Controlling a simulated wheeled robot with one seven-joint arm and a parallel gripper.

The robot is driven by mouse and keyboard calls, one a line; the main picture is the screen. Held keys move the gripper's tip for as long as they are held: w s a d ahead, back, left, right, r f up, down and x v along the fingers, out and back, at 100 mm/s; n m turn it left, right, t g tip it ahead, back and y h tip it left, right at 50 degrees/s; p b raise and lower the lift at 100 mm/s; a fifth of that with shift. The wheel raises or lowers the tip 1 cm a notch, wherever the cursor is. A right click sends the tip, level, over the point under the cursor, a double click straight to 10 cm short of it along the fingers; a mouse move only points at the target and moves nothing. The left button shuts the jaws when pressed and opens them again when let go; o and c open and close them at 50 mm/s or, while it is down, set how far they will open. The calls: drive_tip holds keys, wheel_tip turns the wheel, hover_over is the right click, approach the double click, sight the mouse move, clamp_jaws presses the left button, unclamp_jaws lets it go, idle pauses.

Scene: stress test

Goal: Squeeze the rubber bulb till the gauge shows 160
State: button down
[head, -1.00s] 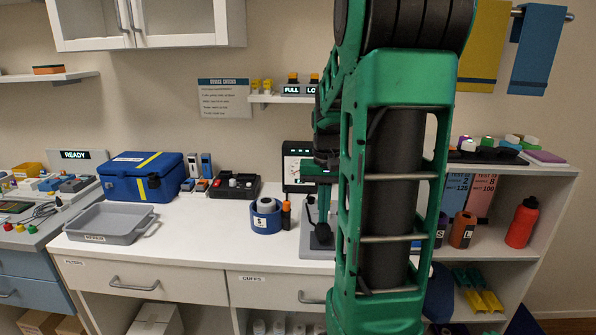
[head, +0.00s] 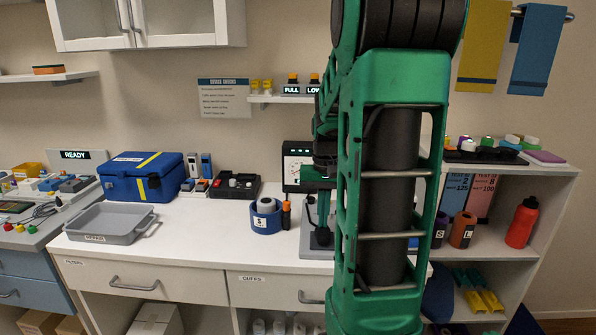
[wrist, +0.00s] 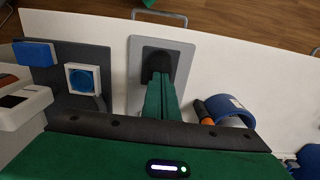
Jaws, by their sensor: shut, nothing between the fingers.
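The dark rubber bulb (head: 320,239) stands on a grey base plate (wrist: 140,100) on the white counter. In the wrist view the bulb (wrist: 158,60) lies just beyond my fingertips. My gripper (wrist: 160,80) has its green fingers together, with nothing between them. It points down over the bulb; whether the tips touch it I cannot tell. In the head view my arm partly hides the gripper and plate. The gauge seems to be the black box with a white face (head: 297,165) behind the plate; its reading is too small to make out.
A blue ring holder (head: 266,217) and an orange-topped bottle (head: 286,214) stand close left of the plate. A black tray (head: 233,187), a blue case (head: 143,178) and a grey tray (head: 107,237) are further left. The counter front between is clear.

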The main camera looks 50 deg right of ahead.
drive_tip(key=shift+f, duration=0.3)
drive_tip(key=shift+r, duration=1.15)
idle(0.9)
idle(0.5)
idle(1.1)
drive_tip(key=shift+f, duration=0.1)
idle(0.4)
